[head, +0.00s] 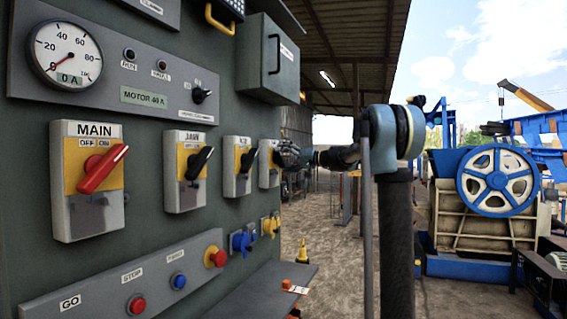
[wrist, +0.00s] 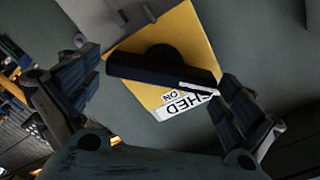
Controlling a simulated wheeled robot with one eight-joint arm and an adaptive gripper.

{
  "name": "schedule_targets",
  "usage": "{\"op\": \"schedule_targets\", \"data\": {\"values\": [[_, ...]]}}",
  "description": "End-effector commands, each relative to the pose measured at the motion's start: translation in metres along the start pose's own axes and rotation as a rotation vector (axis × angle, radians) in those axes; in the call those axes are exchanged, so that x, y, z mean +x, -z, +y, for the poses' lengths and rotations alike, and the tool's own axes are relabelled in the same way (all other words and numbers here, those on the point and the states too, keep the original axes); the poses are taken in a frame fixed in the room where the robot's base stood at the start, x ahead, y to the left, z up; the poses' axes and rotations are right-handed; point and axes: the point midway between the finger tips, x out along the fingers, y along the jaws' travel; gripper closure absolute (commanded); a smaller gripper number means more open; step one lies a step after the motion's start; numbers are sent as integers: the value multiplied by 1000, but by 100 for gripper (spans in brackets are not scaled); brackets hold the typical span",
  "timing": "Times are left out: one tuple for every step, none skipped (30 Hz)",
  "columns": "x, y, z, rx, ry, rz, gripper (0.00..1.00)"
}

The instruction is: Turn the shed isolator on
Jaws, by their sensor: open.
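The shed isolator (head: 268,172) is the fourth and farthest in the row on the grey-green panel in the head view. In the wrist view its yellow plate (wrist: 196,42) carries a white label (wrist: 188,105) reading SHED, with ON visible. Its black handle (wrist: 150,70) lies across the plate, its white-marked end beside ON and close to the right finger. My gripper (head: 291,155) is at this isolator. In the wrist view my gripper (wrist: 159,80) is open, with one finger near each end of the handle. I cannot tell whether either finger touches it.
The red-handled MAIN isolator (head: 90,180), the JAW isolator (head: 188,172) and a third isolator (head: 238,168) stand nearer in the row. Below are push buttons (head: 178,280), blue and yellow sockets (head: 241,241) and a shelf (head: 265,292). A grey box (head: 268,60) juts out above.

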Motion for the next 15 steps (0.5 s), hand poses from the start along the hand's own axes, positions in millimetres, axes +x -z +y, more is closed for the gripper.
{"op": "schedule_targets", "data": {"values": [[0, 0, 0, 0, 0, 0, 2], [0, 0, 0, 0, 0, 0, 9], [0, 0, 0, 0, 0, 0, 18], [0, 0, 0, 0, 0, 0, 25], [0, 0, 0, 0, 0, 0, 31], [0, 0, 0, 0, 0, 0, 31], [0, 0, 0, 0, 0, 0, 31], [0, 0, 0, 0, 0, 0, 31], [0, 0, 0, 0, -1, 0, 31], [0, 0, 0, 0, -1, 0, 31], [0, 0, 1, 1, -1, 0, 31], [0, 0, 1, 4, -1, 0, 31], [0, 0, 1, 7, -1, 0, 31], [0, 0, 1, 11, -1, 0, 31], [0, 0, 1, 19, -1, 0, 31]]}}
